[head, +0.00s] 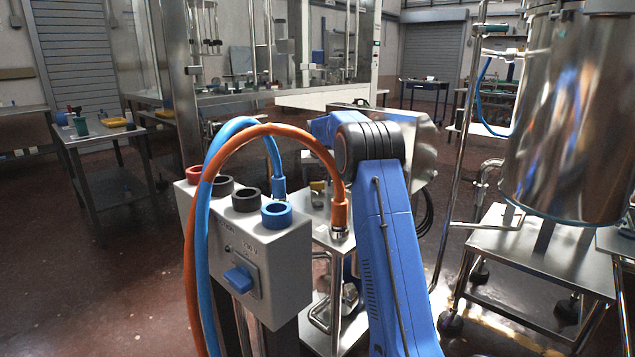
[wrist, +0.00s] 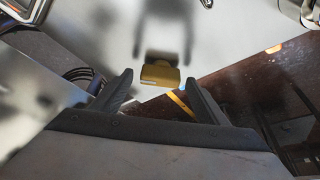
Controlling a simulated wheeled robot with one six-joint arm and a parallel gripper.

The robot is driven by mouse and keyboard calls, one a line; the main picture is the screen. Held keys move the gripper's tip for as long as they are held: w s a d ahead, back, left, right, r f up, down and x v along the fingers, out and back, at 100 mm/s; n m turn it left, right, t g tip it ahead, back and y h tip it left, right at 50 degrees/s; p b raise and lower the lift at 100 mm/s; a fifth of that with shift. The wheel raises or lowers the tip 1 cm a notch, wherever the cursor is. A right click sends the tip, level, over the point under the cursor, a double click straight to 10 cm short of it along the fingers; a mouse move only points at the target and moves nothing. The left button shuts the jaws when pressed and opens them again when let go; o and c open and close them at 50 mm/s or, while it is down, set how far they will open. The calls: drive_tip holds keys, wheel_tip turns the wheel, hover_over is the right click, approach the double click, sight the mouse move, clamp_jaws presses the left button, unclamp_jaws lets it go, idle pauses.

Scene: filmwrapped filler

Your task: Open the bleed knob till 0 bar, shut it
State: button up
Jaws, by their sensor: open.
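My gripper (wrist: 159,81) is open and empty in the wrist view, with its two dark fingers spread apart. A small yellow, brass-like block (wrist: 160,75), possibly the bleed knob, shows between the fingertips, in front of a pale metal surface. A gap shows on each side of it, and I see no finger touching it; its depth from the fingertips is hard to tell. In the head view my blue arm hides the gripper. No readable pressure gauge shows in either view.
A grey box (head: 285,262) with coloured rings and a blue cover stands left of my arm. Blue (head: 204,240) and orange (head: 190,290) hoses arch close by. A steel vessel (head: 560,120) stands on a wheeled frame (head: 530,248) at right. Open floor lies at left.

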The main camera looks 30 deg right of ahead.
drive_tip(key=c, duration=1)
drive_tip(key=shift+c, duration=0.2)
